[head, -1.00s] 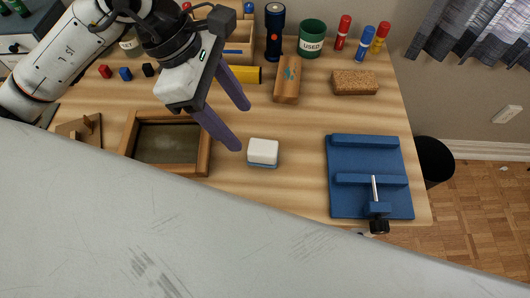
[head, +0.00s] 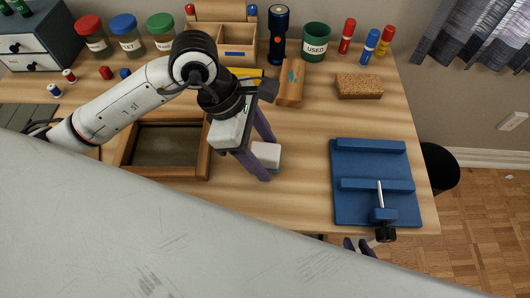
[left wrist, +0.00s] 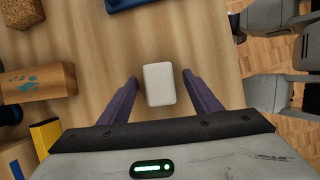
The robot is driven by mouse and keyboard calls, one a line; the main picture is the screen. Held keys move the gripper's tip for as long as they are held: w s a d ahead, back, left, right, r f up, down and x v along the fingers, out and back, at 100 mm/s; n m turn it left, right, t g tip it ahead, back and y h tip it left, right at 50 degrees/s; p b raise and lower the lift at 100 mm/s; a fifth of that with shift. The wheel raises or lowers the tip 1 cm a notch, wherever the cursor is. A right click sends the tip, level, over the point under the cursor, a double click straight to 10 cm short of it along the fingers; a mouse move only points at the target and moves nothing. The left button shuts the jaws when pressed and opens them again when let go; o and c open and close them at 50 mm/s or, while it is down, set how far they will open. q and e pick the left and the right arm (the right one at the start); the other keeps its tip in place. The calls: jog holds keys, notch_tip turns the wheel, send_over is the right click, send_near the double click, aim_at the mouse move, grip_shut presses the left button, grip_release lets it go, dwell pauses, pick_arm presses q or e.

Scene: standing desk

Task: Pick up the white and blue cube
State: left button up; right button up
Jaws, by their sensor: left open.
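The white and blue cube (head: 267,153) is a small block with a white top and a thin blue band at its base. It sits on the wooden desk, right of the wooden-framed tray. My left gripper (head: 270,160) is open above it, with purple fingers partly hiding it in the head view. In the left wrist view the white top of the cube (left wrist: 160,84) lies between the two fingertips (left wrist: 159,80), with a gap on each side. My right gripper (head: 360,246) shows only its purple fingertips near the desk's front edge, mostly hidden.
A wooden-framed tray (head: 206,160) is close left of the cube. A blue fixture (head: 375,165) with a clamp stands to the right. A wooden block (head: 290,83), a cork-like block (head: 360,86) and a green cup (head: 315,42) are behind. Bare desk separates cube and fixture.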

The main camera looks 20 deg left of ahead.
aim_at(264, 150)
pick_arm(q)
jog(key=shift+f, duration=0.15)
jog(key=c, duration=1.1)
notch_tip(264, 150, up, 10)
jog(key=shift+r+p, duration=0.1)
jog(key=shift+p, duration=0.2)
